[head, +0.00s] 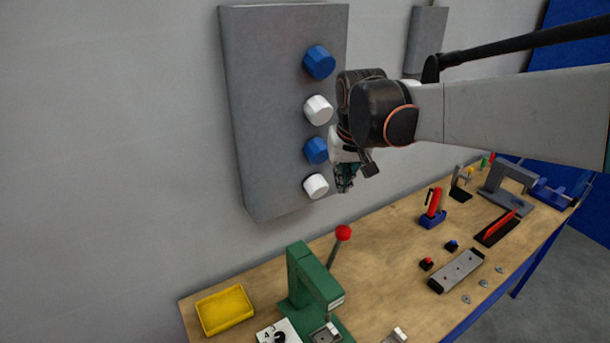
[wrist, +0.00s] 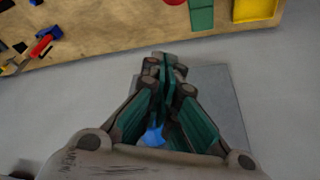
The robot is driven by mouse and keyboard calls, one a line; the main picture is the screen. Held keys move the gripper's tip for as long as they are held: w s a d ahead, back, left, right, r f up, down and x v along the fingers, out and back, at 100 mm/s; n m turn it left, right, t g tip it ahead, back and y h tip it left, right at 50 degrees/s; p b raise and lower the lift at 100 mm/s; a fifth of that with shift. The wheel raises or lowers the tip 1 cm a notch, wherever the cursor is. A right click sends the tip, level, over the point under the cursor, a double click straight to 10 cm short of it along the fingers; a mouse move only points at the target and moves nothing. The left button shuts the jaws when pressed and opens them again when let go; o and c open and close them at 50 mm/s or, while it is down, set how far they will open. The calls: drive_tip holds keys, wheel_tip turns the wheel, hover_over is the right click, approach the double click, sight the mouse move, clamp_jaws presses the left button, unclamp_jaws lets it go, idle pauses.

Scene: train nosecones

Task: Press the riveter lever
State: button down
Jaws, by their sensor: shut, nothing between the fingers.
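The riveter is a green press (head: 301,278) standing on the wooden bench in the lower middle of the head view. Its lever (head: 335,250) slants up to a red ball knob (head: 343,232). In the wrist view a green part of it (wrist: 201,14) shows at the top edge, with the red knob (wrist: 174,2) cut off beside it. My gripper (head: 345,180) is shut and empty, above the bench beside the wall panel and above the red knob, apart from it. In the wrist view its fingertips (wrist: 165,58) are together.
A grey wall panel (head: 265,110) with blue and white knobs stands close beside my gripper. A yellow tray (head: 225,309) lies left of the riveter. A red-handled tool (head: 433,203) and a grey metal block (head: 457,271) are on the bench (head: 385,245) to the right.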

wheel_tip(320, 180, down, 10)
drive_tip(key=p, duration=0.1)
drive_tip(key=shift+s+r+p, duration=0.25)
drive_tip(key=shift+s+p, duration=0.05)
drive_tip(key=shift+p, duration=0.05)
idle(0.4)
drive_tip(key=shift+s, duration=0.1)
